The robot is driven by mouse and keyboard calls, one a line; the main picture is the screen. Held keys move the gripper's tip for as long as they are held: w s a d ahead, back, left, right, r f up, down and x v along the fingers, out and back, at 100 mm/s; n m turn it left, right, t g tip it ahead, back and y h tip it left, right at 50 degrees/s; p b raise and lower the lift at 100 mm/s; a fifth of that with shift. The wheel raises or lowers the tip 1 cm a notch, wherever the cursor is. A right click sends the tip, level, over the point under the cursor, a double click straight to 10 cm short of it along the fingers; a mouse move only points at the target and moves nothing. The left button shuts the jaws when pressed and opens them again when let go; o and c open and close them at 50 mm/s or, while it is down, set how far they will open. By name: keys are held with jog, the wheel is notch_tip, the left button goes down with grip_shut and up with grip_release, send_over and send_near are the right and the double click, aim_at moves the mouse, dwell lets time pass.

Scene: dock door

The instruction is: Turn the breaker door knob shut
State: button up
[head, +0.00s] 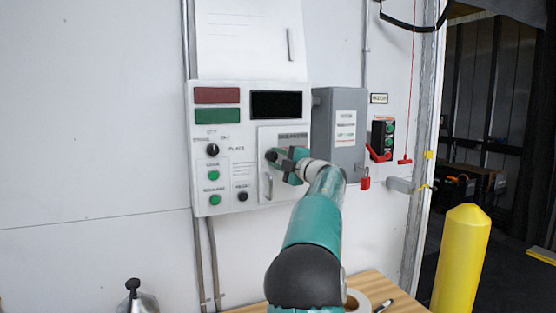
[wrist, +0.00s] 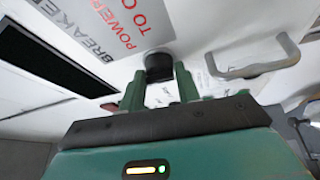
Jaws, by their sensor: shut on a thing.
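The breaker door (head: 292,195) is a small pale panel on the right of the white control box, and it looks flush with the box. Its black round knob (wrist: 160,66) sits beneath the printed label in the wrist view, and its dark end (head: 271,156) shows in the head view. My gripper (head: 280,157) reaches the door from the right. Its two green fingers (wrist: 160,80) are shut on the knob, one at each side. The door's curved grey handle (wrist: 256,62) is to the right of the knob in the wrist view. The knob's exact turn angle cannot be read.
A grey switch box (head: 338,130) stands close right of the door, behind my arm, with a red padlock (head: 365,179) below it. The control box (head: 240,205) carries several green buttons and black knobs. A wooden table (head: 392,290) and yellow post (head: 462,260) are lower right.

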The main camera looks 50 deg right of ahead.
jog(key=shift+w+f, duration=0.1)
jog(key=shift+f, duration=0.1)
jog(key=o, duration=0.9)
jog(key=shift+w+a, duration=0.1)
jog(key=shift+o, duration=0.2)
jog(key=shift+r, duration=0.15)
jog(key=shift+s, duration=0.25)
jog(key=s+a+f, duration=0.1)
jog(key=s+a, duration=0.1)
jog(key=s, duration=1.1)
jog(key=shift+s+f, duration=0.2)
jog(key=shift+f, duration=0.15)
